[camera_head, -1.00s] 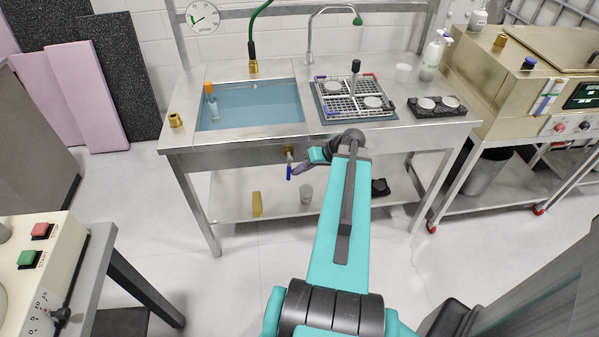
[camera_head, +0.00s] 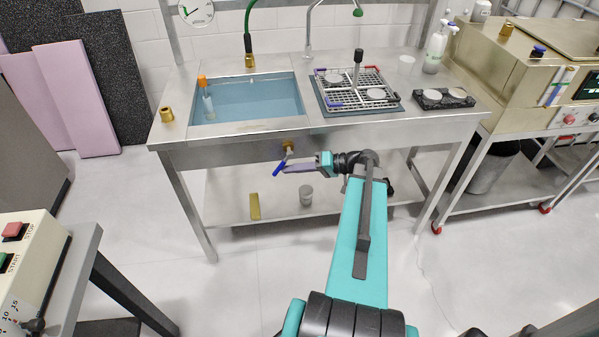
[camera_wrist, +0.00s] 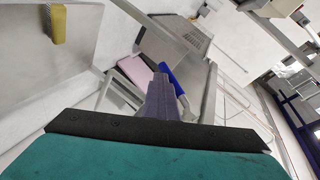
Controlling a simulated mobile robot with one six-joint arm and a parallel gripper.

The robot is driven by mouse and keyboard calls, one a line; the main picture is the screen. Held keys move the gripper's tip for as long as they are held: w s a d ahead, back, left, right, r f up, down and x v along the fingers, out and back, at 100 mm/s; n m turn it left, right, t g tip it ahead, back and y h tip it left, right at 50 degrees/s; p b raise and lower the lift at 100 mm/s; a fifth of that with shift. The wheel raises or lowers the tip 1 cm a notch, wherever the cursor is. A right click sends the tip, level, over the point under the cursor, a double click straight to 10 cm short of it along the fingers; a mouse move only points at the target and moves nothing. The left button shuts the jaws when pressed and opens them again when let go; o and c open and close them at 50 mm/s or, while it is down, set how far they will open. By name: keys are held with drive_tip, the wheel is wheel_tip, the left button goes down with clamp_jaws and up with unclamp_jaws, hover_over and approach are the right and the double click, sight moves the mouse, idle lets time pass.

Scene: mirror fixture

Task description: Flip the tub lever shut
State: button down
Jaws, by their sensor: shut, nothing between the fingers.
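The tub (camera_head: 260,98) is a sunken basin of blue water in the steel bench. Its brass valve (camera_head: 288,147) sits under the bench's front edge. The lever's blue handle (camera_head: 278,169) slants down to the left from the valve. My gripper (camera_head: 286,169) is shut and empty, its purple fingers pointing left with their tips at the handle; touching looks likely but is not certain. In the wrist view the blue handle (camera_wrist: 173,78) shows just past the purple fingers (camera_wrist: 162,97), partly hidden by them.
On the lower shelf stand a grey cup (camera_head: 306,196) and a yellow block (camera_head: 255,206). The bench's front apron (camera_head: 230,155) is just above my gripper. A wire rack (camera_head: 350,92) stands on the bench. The floor in front is clear.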

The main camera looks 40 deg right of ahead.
sight(278, 171)
drive_tip(key=a+b, duration=0.1)
drive_tip(key=w+a+t+y+b, duration=0.1)
drive_tip(key=b, duration=0.1)
drive_tip(key=a+y+b, duration=0.1)
drive_tip(key=shift+w+r+m+t, duration=0.25)
drive_tip(key=shift+w+m+t, duration=0.05)
drive_tip(key=shift+w+t, duration=0.1)
drive_tip(key=shift+w+a+r+b, duration=0.3)
drive_tip(key=shift+a+r+b, duration=0.45)
drive_tip(key=shift+b, duration=0.35)
drive_tip(key=shift+r, duration=0.2)
idle(1.1)
drive_tip(key=shift+w+d+f+b, duration=0.1)
drive_tip(key=shift+d+f+b, duration=0.1)
drive_tip(key=shift+f+b, duration=0.5)
drive_tip(key=shift+d+f+b, duration=0.15)
drive_tip(key=shift+f+b, duration=0.35)
drive_tip(key=shift+f, duration=0.25)
drive_tip(key=shift+d+f+b, duration=0.25)
drive_tip(key=shift+f+b, duration=0.35)
drive_tip(key=shift+f, duration=0.2)
drive_tip(key=s+d+f, duration=0.2)
drive_tip(key=s+d, duration=0.4)
drive_tip(key=s, duration=0.1)
drive_tip(key=shift+d+f+p, duration=0.15)
drive_tip(key=shift+f+p, duration=0.25)
